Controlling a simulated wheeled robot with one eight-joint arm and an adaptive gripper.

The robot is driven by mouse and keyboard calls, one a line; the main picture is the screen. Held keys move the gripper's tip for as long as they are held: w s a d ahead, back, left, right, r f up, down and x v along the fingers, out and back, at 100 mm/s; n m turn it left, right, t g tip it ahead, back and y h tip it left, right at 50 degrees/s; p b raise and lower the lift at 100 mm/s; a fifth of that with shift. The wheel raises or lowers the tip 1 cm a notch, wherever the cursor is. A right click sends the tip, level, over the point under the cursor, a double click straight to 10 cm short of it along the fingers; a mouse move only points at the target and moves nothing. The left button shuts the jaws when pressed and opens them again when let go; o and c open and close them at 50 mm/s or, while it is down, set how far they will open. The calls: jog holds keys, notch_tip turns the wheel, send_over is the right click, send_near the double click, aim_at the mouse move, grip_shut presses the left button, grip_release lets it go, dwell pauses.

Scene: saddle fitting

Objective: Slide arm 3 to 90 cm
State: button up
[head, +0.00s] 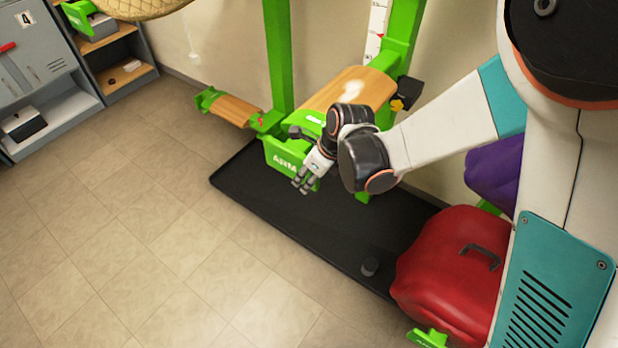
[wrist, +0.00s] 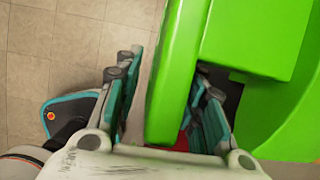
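A green arm piece (head: 283,160) with white lettering starting "ARM" sits low on the green stand; its number is not readable. My gripper (head: 304,181) is at its front right. In the wrist view a green bar (wrist: 178,75) lies between my fingers (wrist: 165,100). A strip of floor shows between the left finger and the bar; the right finger is close beside the bar, and I cannot tell whether it touches. A white scale strip (head: 377,28) with red marks runs up one post; its figures are not readable.
A wooden-topped support (head: 345,88) and a black-and-yellow knob (head: 400,95) are close to my wrist. Another wood-topped arm (head: 232,109) sticks out left. A black mat (head: 320,225) lies below. A red bag (head: 455,270) stands right. The tiled floor (head: 120,230) at left is clear.

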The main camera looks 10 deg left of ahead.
grip_shut()
notch_tip(320, 180, down, 10)
jog(key=b, duration=0.7)
grip_release()
jog(key=shift+r, duration=0.1)
jog(key=v, duration=1.2)
jog(key=shift+s, duration=0.2)
